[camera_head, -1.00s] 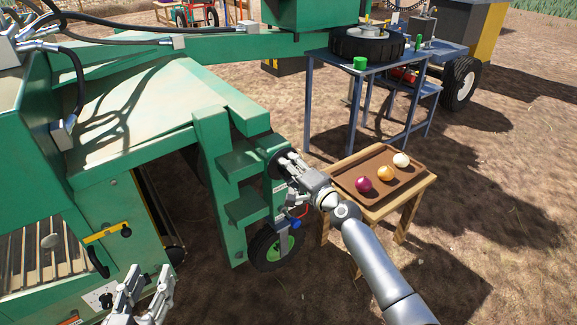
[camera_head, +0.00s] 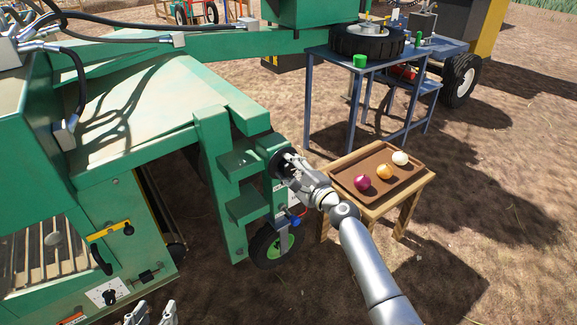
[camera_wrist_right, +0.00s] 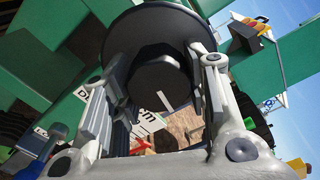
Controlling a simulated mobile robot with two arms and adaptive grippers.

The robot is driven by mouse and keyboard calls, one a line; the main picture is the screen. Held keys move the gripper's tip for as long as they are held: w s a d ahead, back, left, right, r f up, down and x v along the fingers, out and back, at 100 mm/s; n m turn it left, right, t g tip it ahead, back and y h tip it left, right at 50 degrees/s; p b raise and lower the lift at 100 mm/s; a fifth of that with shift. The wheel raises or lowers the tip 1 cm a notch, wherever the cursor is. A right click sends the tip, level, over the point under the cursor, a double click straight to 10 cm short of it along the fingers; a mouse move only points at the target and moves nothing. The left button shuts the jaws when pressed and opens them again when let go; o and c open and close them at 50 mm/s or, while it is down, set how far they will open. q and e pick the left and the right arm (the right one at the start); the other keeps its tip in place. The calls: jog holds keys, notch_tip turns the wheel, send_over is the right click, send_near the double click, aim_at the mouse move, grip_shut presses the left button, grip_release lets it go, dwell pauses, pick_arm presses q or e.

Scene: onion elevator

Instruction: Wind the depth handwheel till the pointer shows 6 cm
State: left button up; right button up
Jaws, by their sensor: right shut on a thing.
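The depth handwheel (camera_head: 276,165) is a dark disc on the green machine's post. In the right wrist view it is a dark wheel (camera_wrist_right: 145,22) with a faceted hub (camera_wrist_right: 155,72) bearing a white line. My right gripper (camera_head: 288,163) is shut on the handwheel, its fingers on either side of the hub; it also shows in the wrist view (camera_wrist_right: 155,95). A white scale plate (camera_wrist_right: 150,128) with "cm" is partly hidden behind the fingers. The pointer and its reading cannot be made out. My left gripper (camera_head: 153,314) shows only its parted, empty fingertips at the bottom edge.
A green-hubbed wheel (camera_head: 268,246) stands below the post. A wooden table (camera_head: 385,205) with a brown tray (camera_head: 349,182) of three onions is close to my right arm. A blue bench (camera_head: 325,58) stands behind. Bare soil lies at right.

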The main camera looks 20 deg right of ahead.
jog(key=shift+f, duration=0.1)
dwell(0.3)
jog(key=o, duration=1)
jog(key=shift+o, duration=0.2)
jog(key=v, duration=1.2)
jog(key=shift+d, duration=0.1)
